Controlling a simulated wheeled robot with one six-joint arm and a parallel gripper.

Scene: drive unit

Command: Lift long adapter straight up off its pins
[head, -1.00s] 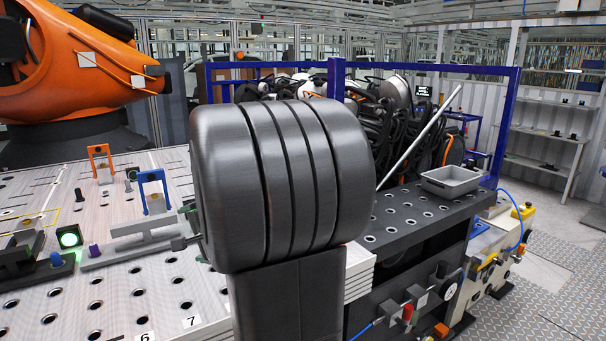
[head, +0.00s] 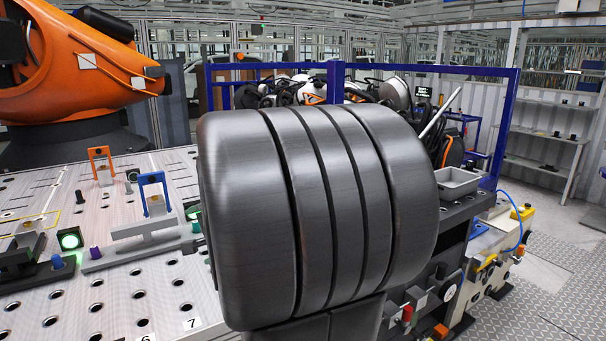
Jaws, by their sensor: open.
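A long low grey bar (head: 128,257) lies on the perforated white table top, with a purple peg (head: 95,252) at its left end. Just behind it stands a grey bracket (head: 146,228) with a blue arch-shaped handle (head: 153,184). I cannot tell for certain which of these is the long adapter, and no pins under them can be made out. Their right ends run up to or behind my dark grey arm link. My gripper is not visible; the arm link fills the middle of the view.
An orange handle (head: 101,160) stands farther back. A green-lit button (head: 70,240) and a dark fixture (head: 30,264) are at the left. A large orange robot arm (head: 75,60) rises behind the table (head: 60,308). A grey tray (head: 457,183) sits at the right.

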